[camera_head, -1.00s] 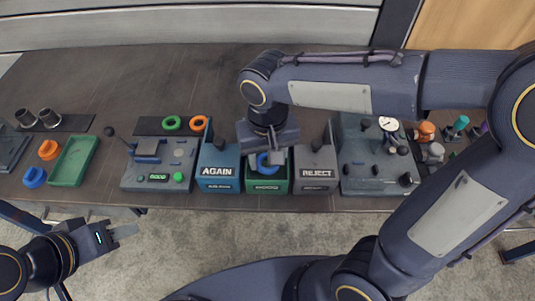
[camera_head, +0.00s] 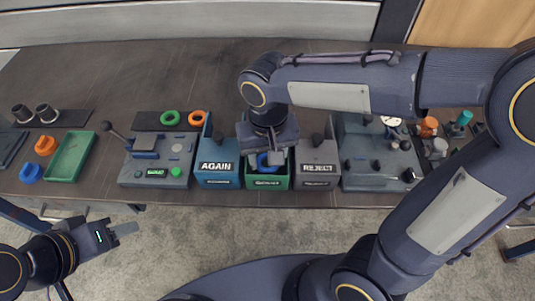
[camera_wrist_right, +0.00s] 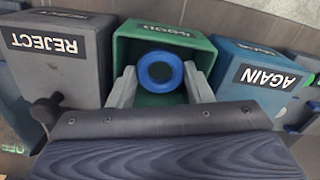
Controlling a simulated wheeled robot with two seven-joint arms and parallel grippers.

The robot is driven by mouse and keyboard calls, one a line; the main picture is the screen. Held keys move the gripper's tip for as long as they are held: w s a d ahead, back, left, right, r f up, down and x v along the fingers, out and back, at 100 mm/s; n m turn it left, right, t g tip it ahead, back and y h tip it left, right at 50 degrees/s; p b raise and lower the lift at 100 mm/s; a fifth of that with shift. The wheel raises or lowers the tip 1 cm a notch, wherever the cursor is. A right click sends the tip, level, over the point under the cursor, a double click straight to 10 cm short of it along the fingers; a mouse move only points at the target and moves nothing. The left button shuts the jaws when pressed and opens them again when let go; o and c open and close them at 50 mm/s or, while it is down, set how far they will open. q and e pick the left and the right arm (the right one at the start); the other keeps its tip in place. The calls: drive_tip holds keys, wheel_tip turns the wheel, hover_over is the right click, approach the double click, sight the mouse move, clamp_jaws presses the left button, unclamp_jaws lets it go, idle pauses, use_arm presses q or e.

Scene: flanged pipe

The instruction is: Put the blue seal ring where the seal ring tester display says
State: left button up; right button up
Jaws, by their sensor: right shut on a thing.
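The blue seal ring (camera_wrist_right: 143,72) is held between the two fingers of my right gripper (camera_wrist_right: 160,84), at the mouth of the green bin (camera_wrist_right: 203,46) in the right wrist view. The bin's label appears to read GOOD. In the head view the ring (camera_head: 264,163) shows under my right gripper (camera_head: 277,158), over the same green bin (camera_head: 267,183). The seal ring tester (camera_head: 158,163) stands left of the bins; its lit green display (camera_head: 156,172) appears to read GOOD. My left gripper (camera_head: 124,230) is off the table's front edge, away from the ring.
The blue AGAIN bin (camera_head: 216,168) and grey REJECT bin (camera_head: 318,166) flank the green bin closely. A green ring (camera_head: 170,112) and orange ring (camera_head: 197,111) lie on a dark pad behind. A gauge device (camera_head: 375,175) stands right; a green tray (camera_head: 70,157) lies left.

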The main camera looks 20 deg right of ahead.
idle(0.3)
drive_tip(key=o, duration=1)
drive_tip(key=shift+c, duration=0.7)
drive_tip(key=shift+o, duration=0.5)
wheel_tip(320, 180, up, 3)
drive_tip(key=shift+w+f+p, duration=0.1)
drive_tip(key=shift+p, duration=1.15)
drive_tip(key=shift+o, duration=1)
drive_tip(key=shift+r+p, duration=0.3)
drive_tip(key=shift+r, duration=0.05)
drive_tip(key=shift+r+p, duration=1.6)
drive_tip(key=shift+r, duration=0.2)
